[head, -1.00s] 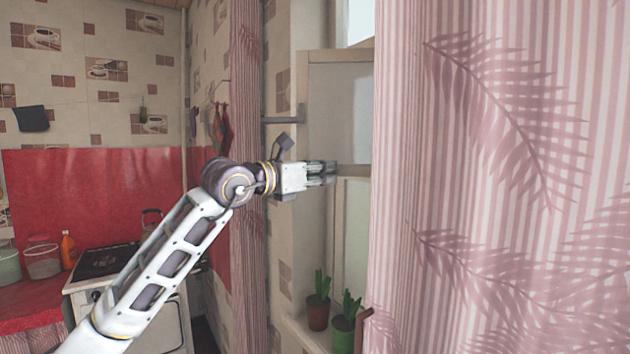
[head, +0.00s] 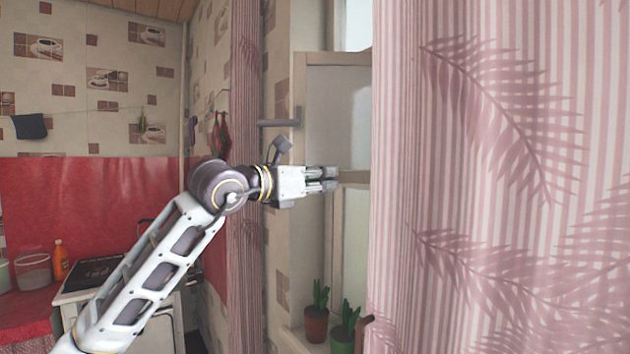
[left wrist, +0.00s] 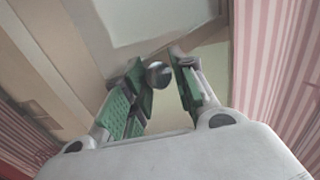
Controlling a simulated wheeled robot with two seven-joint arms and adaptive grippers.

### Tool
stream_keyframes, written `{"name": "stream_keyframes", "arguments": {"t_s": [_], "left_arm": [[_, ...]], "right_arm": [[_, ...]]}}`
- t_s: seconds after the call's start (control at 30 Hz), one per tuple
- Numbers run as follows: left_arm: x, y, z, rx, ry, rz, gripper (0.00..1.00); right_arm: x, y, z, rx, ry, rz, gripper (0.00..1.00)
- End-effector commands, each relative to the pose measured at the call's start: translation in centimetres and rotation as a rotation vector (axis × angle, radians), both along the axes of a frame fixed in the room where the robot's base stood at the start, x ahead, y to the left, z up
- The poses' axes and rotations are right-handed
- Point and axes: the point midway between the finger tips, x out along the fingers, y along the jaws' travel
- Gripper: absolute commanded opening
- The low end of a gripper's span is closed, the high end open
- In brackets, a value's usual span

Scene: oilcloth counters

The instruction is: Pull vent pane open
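The vent pane (head: 332,105) is the upper light-framed pane at the window, left of the curtain in the head view. A grey handle (head: 278,123) sticks out at its left side. I cannot tell whether the pane stands ajar. My left gripper (head: 334,179) is in front of the window frame, near the pane's lower edge, below and right of the handle. In the left wrist view its green-padded fingers (left wrist: 163,82) are apart, with a round grey knob (left wrist: 158,73) between or just beyond their tips. Contact is unclear. My right gripper is in neither view.
A pink striped curtain (head: 490,180) covers the right side, close to the gripper. A narrow curtain (head: 245,120) hangs left of the window. Two potted plants (head: 316,322) stand on the sill below. A stove (head: 95,275) is at the left.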

Motion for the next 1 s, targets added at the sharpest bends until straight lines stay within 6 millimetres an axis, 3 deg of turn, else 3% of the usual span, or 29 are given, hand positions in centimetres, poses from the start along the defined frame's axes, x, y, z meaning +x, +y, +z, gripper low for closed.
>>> {"name": "stream_keyframes", "arguments": {"t_s": [0.03, 0.17, 0.77, 1.0], "left_arm": [[-0.9, -0.9, 0.5, -0.005, -0.011, -0.023, 0.32], [-0.9, -0.8, 0.5, -0.006, -0.012, -0.021, 0.47], [-0.8, -0.4, 0.7, -0.008, -0.015, -0.015, 0.47], [-1.4, 0.7, 0.7, -0.010, -0.015, -0.012, 0.47]], "right_arm": [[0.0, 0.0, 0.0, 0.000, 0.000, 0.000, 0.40], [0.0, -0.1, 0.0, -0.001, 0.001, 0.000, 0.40], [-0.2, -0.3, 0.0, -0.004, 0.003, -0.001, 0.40], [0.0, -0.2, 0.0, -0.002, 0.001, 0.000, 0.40]]}}
